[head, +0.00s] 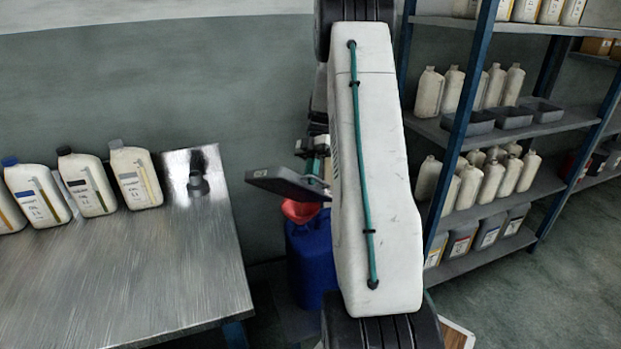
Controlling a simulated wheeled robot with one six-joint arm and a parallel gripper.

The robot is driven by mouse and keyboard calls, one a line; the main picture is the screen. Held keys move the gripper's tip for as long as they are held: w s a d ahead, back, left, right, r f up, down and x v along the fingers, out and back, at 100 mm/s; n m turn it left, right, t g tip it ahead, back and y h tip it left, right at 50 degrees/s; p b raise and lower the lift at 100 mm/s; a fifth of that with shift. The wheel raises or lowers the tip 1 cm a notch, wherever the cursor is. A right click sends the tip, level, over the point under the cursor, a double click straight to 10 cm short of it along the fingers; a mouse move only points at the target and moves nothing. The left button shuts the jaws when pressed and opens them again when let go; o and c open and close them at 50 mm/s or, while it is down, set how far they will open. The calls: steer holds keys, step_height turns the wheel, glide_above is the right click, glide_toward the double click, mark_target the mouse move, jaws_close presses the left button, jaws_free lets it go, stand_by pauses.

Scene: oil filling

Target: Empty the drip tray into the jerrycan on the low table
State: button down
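The drip tray (284,183), dark grey and shallow, is up in the air above a red funnel (299,211). It looks slightly tilted, and its right end goes out of sight behind my arm. The funnel sits in the top of the blue jerrycan (308,262), which stands on the dark low table (272,300). My gripper (319,164) is mostly hidden behind my white arm link. It appears shut on the tray's right end, as nothing else holds the tray up. The tray's contents and any flow of oil cannot be seen.
Blue-framed shelves (470,120) at right carry bottles, dark trays (512,117) and cans. Open floor lies at lower right.

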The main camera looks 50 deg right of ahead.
steer(key=shift+w+d+r+g+y, duration=0.4)
steer(key=shift+d+r+y, duration=0.3)
steer(key=shift+d, duration=0.15)
steer(key=shift+d, duration=0.1)
stand_by(0.8)
